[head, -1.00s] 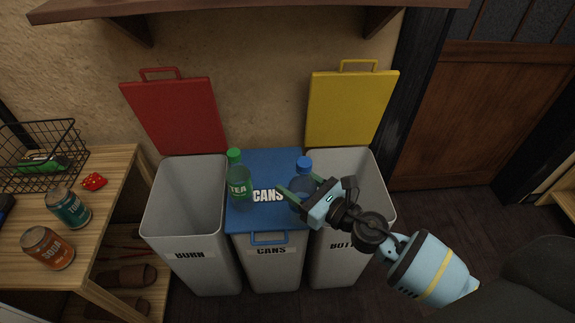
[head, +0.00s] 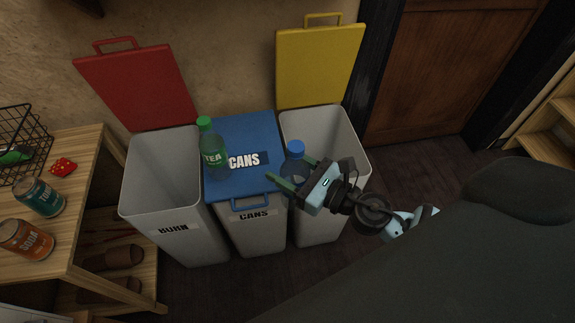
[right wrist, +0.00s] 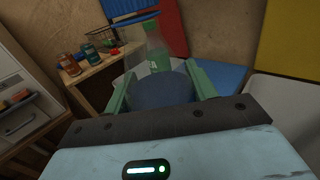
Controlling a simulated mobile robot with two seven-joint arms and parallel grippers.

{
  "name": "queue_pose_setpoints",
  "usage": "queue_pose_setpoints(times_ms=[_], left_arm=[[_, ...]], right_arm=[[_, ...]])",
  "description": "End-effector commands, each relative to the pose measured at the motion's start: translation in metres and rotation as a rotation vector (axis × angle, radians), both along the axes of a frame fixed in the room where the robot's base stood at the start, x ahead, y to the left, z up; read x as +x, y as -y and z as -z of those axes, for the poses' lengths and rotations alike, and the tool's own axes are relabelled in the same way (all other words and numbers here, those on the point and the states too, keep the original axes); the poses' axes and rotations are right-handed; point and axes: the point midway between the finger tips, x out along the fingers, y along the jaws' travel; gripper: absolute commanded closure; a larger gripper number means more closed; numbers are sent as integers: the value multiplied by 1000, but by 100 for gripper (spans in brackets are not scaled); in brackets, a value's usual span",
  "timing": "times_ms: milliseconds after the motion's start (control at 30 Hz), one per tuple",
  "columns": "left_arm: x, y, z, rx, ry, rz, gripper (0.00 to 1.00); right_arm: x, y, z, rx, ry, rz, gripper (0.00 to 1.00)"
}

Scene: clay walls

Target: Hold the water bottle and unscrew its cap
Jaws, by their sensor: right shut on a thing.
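The water bottle (head: 292,172) is clear with a blue cap (head: 296,148). In the head view it appears upright near the right edge of the blue lid. I cannot tell whether it is clear of the lid. The cap is on the bottle. My right gripper (head: 294,172) is shut on the bottle's body from the right, below the cap. In the right wrist view the bottle (right wrist: 165,88) fills the space between the green fingers, with a ribbed blue cap (right wrist: 128,16) at the top. My left gripper is not in view.
A green-capped tea bottle (head: 213,156) stands on the blue CANS lid (head: 252,128). Open grey bins flank it: BURN (head: 175,222) with a red lid, and another (head: 345,135) with a yellow lid. A wooden shelf (head: 85,165) on the left holds cans and a basket.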

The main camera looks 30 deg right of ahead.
Motion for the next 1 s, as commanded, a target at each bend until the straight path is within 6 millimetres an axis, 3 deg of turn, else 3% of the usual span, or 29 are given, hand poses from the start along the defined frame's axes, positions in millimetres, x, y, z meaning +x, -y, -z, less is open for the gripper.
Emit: queue_pose_setpoints(times_ms=[33,167,567,767,1000], left_arm=[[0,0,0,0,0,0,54],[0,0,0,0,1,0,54],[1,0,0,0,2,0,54],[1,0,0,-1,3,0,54],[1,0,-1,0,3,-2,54]], right_arm=[[0,0,0,0,0,0,66],[0,0,0,0,0,0,83],[1,0,-4,1,5,6,83],[1,0,-22,1,5,56,83],[-6,8,-70,11,-1,241,83]])
